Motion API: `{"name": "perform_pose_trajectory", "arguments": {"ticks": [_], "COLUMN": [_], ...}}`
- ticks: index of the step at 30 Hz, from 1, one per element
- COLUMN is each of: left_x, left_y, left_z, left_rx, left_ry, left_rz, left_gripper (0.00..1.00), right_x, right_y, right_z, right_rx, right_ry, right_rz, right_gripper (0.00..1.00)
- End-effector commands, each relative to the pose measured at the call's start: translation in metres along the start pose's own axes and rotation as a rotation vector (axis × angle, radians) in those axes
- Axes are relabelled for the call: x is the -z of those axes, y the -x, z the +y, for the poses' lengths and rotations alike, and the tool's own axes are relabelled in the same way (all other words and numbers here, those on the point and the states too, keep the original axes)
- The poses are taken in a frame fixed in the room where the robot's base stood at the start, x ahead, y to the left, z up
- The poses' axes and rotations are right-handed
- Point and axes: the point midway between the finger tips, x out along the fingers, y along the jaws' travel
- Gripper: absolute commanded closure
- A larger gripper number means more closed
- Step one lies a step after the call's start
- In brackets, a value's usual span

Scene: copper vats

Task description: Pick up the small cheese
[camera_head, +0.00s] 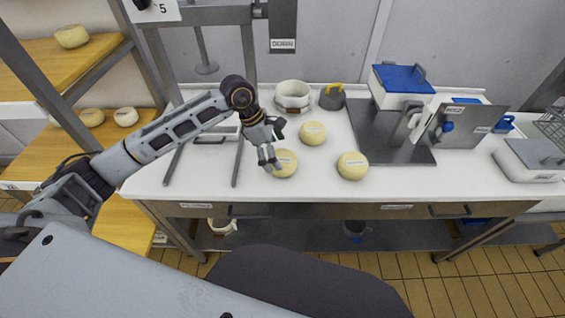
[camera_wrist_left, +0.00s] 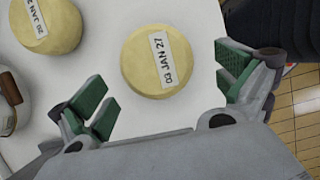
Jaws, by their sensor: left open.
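Three pale yellow round cheeses lie on the white table in the head view: one by my left gripper (camera_head: 286,164), one behind it (camera_head: 313,133), one to the right (camera_head: 352,166). They look close in size, so I cannot tell which is the small one. My left gripper (camera_head: 273,145) is open and empty, just above and beside the nearest cheese, partly covering it. In the left wrist view, a cheese labelled "03 JAN 27" (camera_wrist_left: 142,72) lies ahead, between the lines of the open fingers (camera_wrist_left: 168,98). Another labelled cheese (camera_wrist_left: 60,30) sits upper left. My right gripper is out of view.
A white pot with a brown band (camera_head: 292,96) and a grey container with a yellow handle (camera_head: 332,96) stand behind the cheeses. A metal plate (camera_head: 385,140) and blue-lidded box (camera_head: 402,92) are to the right. Wooden shelves (camera_head: 55,60) with more cheeses are left.

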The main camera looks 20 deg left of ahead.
Motion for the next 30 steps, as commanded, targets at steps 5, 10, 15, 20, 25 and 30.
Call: {"name": "perform_pose_trajectory", "arguments": {"ticks": [5,10,15,20,25,30], "left_x": [-0.001,-0.003,-0.003,-0.002,-0.002,-0.002], "left_y": [-0.009,-0.027,-0.044,-0.051,-0.051,-0.051], "left_z": [0.001,0.003,0.004,0.004,0.004,0.004], "left_rx": [0.003,0.004,0.002,0.0,-0.001,-0.001], "left_ry": [0.0,0.001,0.002,0.001,0.001,0.001], "left_rz": [-0.001,-0.001,-0.002,0.0,0.0,0.0], "left_gripper": [0.0,0.0,0.0,0.0,0.0,0.0], "right_x": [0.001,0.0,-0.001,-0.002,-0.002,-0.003], "right_y": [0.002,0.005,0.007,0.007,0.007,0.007], "right_z": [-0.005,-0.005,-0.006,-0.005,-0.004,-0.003], "right_rx": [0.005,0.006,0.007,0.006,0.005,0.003], "right_ry": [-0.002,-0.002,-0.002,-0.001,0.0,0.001], "right_rz": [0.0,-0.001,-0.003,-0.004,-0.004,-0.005], "right_gripper": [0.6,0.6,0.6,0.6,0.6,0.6]}}
